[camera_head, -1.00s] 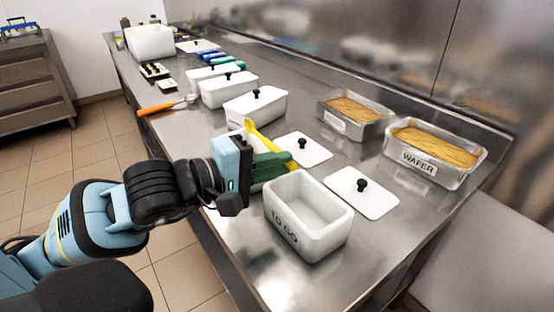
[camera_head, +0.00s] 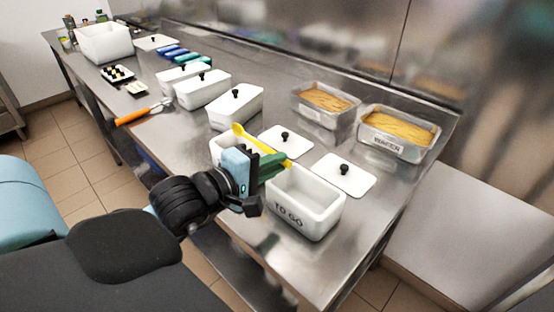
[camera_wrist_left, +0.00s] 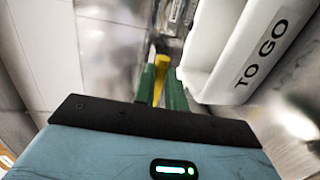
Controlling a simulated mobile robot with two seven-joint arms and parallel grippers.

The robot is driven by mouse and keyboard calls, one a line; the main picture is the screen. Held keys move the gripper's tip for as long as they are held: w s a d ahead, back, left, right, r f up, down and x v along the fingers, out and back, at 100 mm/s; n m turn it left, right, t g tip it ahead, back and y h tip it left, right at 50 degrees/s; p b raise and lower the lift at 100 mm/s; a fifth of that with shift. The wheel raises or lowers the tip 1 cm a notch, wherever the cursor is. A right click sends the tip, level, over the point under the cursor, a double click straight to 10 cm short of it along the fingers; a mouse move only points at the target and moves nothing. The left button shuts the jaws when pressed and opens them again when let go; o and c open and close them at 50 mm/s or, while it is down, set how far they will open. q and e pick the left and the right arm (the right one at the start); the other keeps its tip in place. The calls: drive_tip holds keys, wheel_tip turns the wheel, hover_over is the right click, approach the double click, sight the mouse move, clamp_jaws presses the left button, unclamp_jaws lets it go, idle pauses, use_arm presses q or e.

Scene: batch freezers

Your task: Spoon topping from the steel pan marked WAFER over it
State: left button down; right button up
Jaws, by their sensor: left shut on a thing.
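The steel pan marked WAFER (camera_head: 390,148) stands at the right of the counter, filled with a golden-brown topping (camera_head: 400,128). My left gripper (camera_head: 272,166) is shut on a yellow spoon (camera_head: 262,144) beside the white TO GO tub (camera_head: 306,208). In the left wrist view the green fingers (camera_wrist_left: 162,85) hold the yellow handle (camera_wrist_left: 160,70), with the tub's wall (camera_wrist_left: 235,50) close on the right. The TO GO tub is open; the visible part of its inside looks empty. The spoon's far end is partly hidden. My right gripper is not in view.
A second steel pan (camera_head: 318,118) of similar topping stands left of the WAFER pan. White lids with black knobs (camera_head: 345,178) lie behind the tubs. Several lidded white tubs (camera_head: 236,112) and an orange-handled tool (camera_head: 140,114) lie farther left.

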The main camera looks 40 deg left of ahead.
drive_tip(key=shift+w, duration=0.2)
use_arm(q)
drive_tip(key=shift+w+d+r+g+p, duration=0.25)
drive_tip(key=shift+r+g+p, duration=0.25)
drive_tip(key=shift+g, duration=0.3)
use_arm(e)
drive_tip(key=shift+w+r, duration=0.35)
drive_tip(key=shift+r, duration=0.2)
use_arm(q)
drive_tip(key=shift+a+g, duration=0.25)
drive_tip(key=shift+g, duration=0.15)
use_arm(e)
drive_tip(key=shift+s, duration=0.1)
